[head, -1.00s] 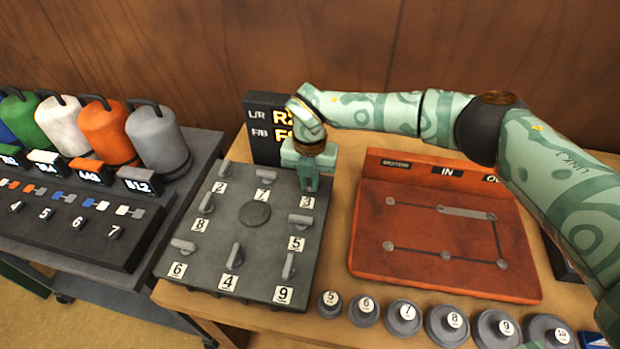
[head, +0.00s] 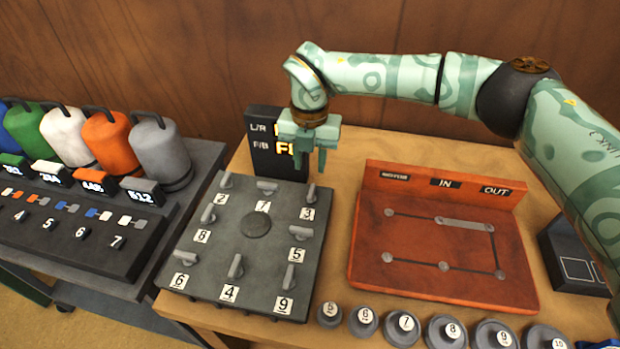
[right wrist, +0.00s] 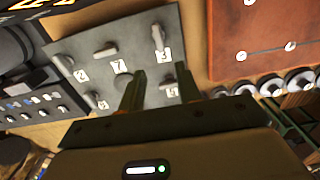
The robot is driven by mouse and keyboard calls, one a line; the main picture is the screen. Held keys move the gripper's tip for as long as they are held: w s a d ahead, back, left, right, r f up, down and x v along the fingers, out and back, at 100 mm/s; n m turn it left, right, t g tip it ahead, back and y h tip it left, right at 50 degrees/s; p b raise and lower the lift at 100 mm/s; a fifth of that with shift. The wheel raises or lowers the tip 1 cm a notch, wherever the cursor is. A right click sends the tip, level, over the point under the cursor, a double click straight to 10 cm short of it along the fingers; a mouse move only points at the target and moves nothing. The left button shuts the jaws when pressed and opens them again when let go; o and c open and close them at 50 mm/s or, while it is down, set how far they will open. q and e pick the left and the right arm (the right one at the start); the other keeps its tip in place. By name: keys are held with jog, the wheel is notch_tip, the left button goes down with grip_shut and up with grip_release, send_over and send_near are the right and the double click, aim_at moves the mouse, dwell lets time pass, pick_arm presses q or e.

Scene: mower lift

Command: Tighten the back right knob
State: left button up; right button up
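The back right knob (head: 311,193), by the label 3, is a grey upright lever at the far right corner of the dark grey knob plate (head: 199,260). It also shows in the right wrist view (right wrist: 158,37). My right gripper (head: 311,164) is open and empty, apart from the knob, above and slightly behind it in the head view. Its two separated fingers (right wrist: 160,88) show in the right wrist view. My left gripper is not in view.
Several other numbered knobs surround a round disc (head: 256,225) on the plate. A black L/R and F/B display (head: 262,165) stands behind, partly hidden by my gripper. An orange-brown panel (head: 440,270) lies to the right, with round numbered weights (head: 406,328) in front.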

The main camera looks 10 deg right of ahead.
notch_tip(320, 180, up, 6)
jog(key=shift+r, duration=0.15)
dwell(0.4)
